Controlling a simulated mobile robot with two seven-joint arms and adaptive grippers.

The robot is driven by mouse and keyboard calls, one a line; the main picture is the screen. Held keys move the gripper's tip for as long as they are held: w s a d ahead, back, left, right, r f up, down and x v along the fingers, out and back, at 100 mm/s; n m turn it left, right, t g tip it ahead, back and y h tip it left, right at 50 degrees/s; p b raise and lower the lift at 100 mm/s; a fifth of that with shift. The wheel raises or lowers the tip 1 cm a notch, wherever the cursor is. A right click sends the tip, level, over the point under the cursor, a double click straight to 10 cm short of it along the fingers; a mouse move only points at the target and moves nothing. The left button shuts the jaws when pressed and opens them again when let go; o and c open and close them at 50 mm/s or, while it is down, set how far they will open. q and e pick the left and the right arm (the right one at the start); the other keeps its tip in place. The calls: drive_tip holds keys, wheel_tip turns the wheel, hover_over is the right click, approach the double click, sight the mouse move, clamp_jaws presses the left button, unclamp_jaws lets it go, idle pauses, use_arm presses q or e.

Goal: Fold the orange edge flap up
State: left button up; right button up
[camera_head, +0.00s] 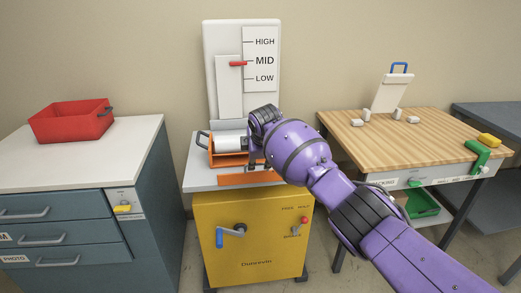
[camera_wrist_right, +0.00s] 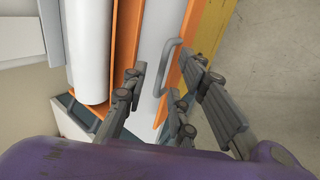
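The orange edge flap (camera_head: 247,178) hangs along the front edge of the laminator's grey top. In the right wrist view, it is a narrow orange strip (camera_wrist_right: 191,55), with a grey bar handle (camera_wrist_right: 168,68) beside it. My right gripper (camera_head: 254,157) is over the front right of the laminator, its fingers partly hidden by my wrist in the head view. In the wrist view, the right gripper (camera_wrist_right: 164,68) is open, with fingers apart on either side of the handle. I cannot tell whether a finger touches the flap. My left gripper is out of view.
A white roller (camera_head: 228,146) lies in an orange cradle behind the flap. The yellow cabinet (camera_head: 250,235) below has a blue-handled crank (camera_head: 230,235). A drawer unit with a red bin (camera_head: 72,121) stands left. A wooden table (camera_head: 440,135) stands right.

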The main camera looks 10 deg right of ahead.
drive_tip(key=v, duration=0.8)
drive_tip(key=shift+s+r, duration=0.2)
drive_tip(key=shift+s, duration=0.05)
drive_tip(key=shift+d, duration=0.1)
